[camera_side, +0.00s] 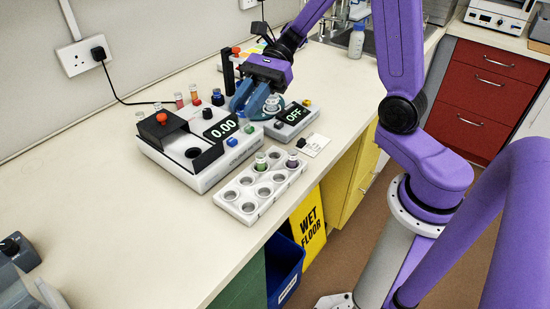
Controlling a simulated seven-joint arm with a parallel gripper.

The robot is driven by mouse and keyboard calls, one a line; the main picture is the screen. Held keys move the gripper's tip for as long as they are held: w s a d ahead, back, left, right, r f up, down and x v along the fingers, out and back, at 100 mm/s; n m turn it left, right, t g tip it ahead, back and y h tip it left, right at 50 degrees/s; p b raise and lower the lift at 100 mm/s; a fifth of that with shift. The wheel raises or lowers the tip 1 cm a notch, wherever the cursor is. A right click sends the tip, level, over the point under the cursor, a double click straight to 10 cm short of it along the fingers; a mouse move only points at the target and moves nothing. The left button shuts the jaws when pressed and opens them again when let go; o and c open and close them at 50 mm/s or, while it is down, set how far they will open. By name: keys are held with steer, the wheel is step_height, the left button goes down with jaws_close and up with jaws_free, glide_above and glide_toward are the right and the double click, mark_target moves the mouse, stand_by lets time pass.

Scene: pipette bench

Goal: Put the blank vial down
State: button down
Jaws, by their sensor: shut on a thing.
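My gripper (252,110) has blue fingers and points down over the bench, behind the 0.00 meter and beside the OFF device. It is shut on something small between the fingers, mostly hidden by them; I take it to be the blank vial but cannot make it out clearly. A pale, clear round item (272,103) shows just right of the fingers, over the OFF device's round top; I cannot tell whether it touches them. The white meter (215,172) reads 0.00 and has a dark round well at its front. The white vial rack (247,207) holds a green vial (261,164) and a purple vial (292,160).
The OFF device (294,118) stands right of the meter, with a small card (314,145) in front. Several small vials stand behind the meter, near a black cable. The rack has several empty holes.

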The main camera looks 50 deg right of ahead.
steer(key=shift+m+t, duration=0.6)
steer(key=shift+t, duration=0.1)
steer(key=d+f, duration=0.9)
steer(key=f, duration=0.1)
steer(key=shift+s+d, duration=0.25)
steer(key=shift+s, duration=0.15)
steer(key=shift+f, duration=2.2)
steer(key=shift+f, duration=0.3)
steer(key=c, duration=0.9)
jaws_free()
steer(key=shift+r, duration=0.1)
